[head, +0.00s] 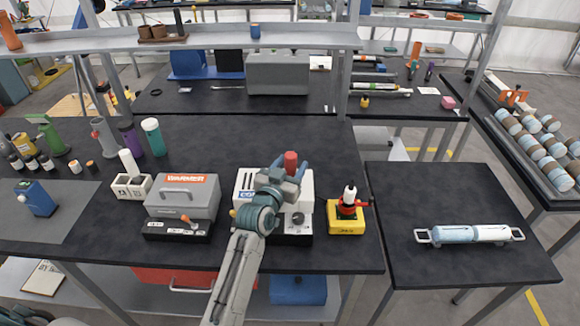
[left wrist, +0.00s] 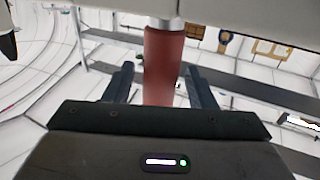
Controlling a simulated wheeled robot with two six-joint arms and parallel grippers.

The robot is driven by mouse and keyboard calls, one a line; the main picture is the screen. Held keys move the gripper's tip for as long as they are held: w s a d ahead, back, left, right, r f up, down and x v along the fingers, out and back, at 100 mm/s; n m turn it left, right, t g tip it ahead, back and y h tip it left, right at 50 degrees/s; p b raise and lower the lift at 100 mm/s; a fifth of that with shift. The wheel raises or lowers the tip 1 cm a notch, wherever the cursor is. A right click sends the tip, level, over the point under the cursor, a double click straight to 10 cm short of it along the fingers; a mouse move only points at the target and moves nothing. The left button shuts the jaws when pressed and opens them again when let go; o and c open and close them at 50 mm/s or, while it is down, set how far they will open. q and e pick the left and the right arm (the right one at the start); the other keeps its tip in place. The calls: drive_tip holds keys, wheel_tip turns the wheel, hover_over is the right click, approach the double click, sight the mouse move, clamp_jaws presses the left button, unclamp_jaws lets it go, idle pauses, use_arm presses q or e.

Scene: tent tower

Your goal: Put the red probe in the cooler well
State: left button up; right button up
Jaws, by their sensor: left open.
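The red probe (head: 290,158) stands upright at the top of the white cooler (head: 306,190), whose blue label is partly covered. My left gripper (head: 290,169) is over the cooler with its fingers on either side of the probe. In the left wrist view the red probe (left wrist: 163,65) shows between the two open fingers (left wrist: 162,85), with gaps on both sides. Its silver end meets a pale block at the top edge of that view. The well's opening is hidden, so how deep the probe sits cannot be told. My right gripper is not in view.
A grey warmer (head: 183,205) with an orange label stands left of the cooler. A yellow stand (head: 346,226) is close on the right. A white holder (head: 131,188) and several bottles are further left. Behind the cooler the dark bench (head: 240,140) is clear.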

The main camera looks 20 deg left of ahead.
use_arm(q)
drive_tip(key=shift+r, duration=0.15)
drive_tip(key=shift+s, duration=0.25)
drive_tip(key=s+a+b, duration=0.1)
drive_tip(key=s+b, duration=0.2)
drive_tip(key=s, duration=0.8)
drive_tip(key=shift+s+a, duration=0.15)
drive_tip(key=shift+s, duration=0.1)
idle(0.4)
